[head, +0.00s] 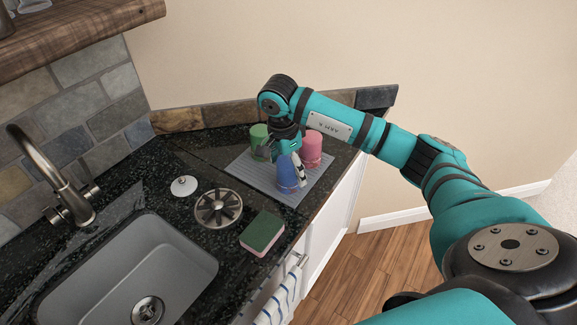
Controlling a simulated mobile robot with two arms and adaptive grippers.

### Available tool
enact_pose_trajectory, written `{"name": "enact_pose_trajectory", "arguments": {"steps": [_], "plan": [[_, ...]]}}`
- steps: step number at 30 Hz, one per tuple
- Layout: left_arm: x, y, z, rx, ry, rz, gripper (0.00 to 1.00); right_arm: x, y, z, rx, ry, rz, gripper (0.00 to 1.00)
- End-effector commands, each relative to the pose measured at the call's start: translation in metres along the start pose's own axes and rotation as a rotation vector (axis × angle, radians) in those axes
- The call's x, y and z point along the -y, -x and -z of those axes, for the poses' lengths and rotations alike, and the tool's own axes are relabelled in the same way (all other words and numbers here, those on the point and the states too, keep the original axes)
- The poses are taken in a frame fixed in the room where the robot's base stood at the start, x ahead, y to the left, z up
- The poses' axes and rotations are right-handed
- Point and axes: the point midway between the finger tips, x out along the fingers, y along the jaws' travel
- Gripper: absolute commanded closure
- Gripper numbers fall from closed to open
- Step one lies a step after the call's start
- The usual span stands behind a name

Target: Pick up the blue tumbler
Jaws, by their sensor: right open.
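The blue tumbler (287,177) stands at the front of a grey ribbed mat (248,172) on the dark counter. My right gripper (297,172) is above and at the tumbler, its fingers pointing down and covering part of its upper side. It is open; I cannot tell whether a finger touches the tumbler. A green tumbler (259,138) and a pink tumbler (311,150) stand behind on the same mat, partly hidden by my gripper and arm. My left gripper is out of view.
A sink (130,270) with a faucet (62,175) is at the left. A green and pink sponge (262,232), a metal strainer (218,208) and a white stopper (184,186) lie between sink and mat. A striped towel (284,297) hangs at the counter front. The wall is close behind.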

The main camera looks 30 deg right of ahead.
Motion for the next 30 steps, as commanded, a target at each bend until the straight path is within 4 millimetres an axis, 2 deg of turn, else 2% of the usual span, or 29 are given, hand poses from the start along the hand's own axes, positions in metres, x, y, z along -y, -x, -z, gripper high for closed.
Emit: {"name": "enact_pose_trajectory", "arguments": {"steps": [1, 6, 14, 17, 28, 30], "plan": [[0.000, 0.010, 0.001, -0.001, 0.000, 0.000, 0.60, 0.001, -0.005, 0.000, 0.001, -0.001, -0.006, 0.14], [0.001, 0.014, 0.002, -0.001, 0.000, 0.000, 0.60, 0.002, -0.027, 0.000, 0.000, -0.001, -0.002, 0.14], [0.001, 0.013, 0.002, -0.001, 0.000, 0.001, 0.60, 0.002, -0.032, 0.000, 0.000, -0.001, 0.001, 0.14], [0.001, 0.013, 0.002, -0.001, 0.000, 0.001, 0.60, 0.002, -0.032, 0.000, 0.000, -0.001, 0.001, 0.24], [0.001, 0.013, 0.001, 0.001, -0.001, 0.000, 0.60, 0.002, -0.031, 0.000, 0.000, -0.001, 0.001, 0.73], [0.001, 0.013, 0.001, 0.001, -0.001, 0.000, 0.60, 0.003, -0.031, 0.001, 0.000, -0.001, 0.002, 0.76]]}}
